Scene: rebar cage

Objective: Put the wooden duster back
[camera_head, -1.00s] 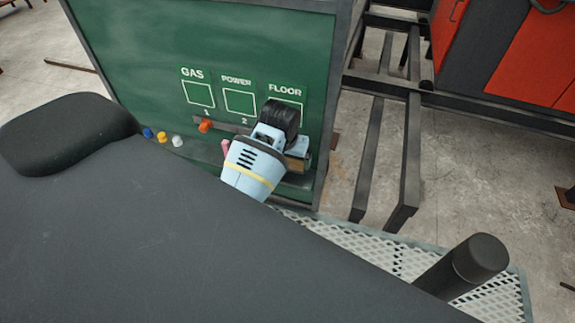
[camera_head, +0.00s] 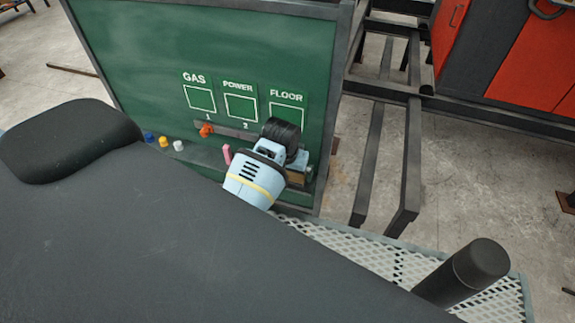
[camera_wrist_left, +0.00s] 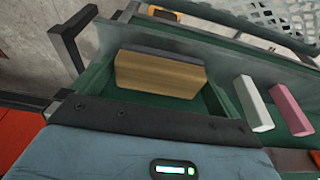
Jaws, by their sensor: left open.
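The wooden duster (camera_wrist_left: 160,77) is a tan block with a dark grey layer along one long side. It is in the green-walled space at the end of the board's ledge in the left wrist view. A small brown part of it (camera_head: 299,178) shows in the head view, mostly hidden by my left gripper (camera_head: 297,164). That gripper is open at the duster, below the FLOOR box. The fingertips are largely hidden, so contact with the duster is unclear. My right gripper is not in view.
The green board (camera_head: 220,55) carries GAS, POWER and FLOOR boxes. White chalk (camera_wrist_left: 254,103) and pink chalk (camera_wrist_left: 291,107) lie beyond a divider from the duster. An orange piece (camera_head: 206,130) is on the board. A metal mesh (camera_head: 370,252) lies in front; dark frame bars stand right.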

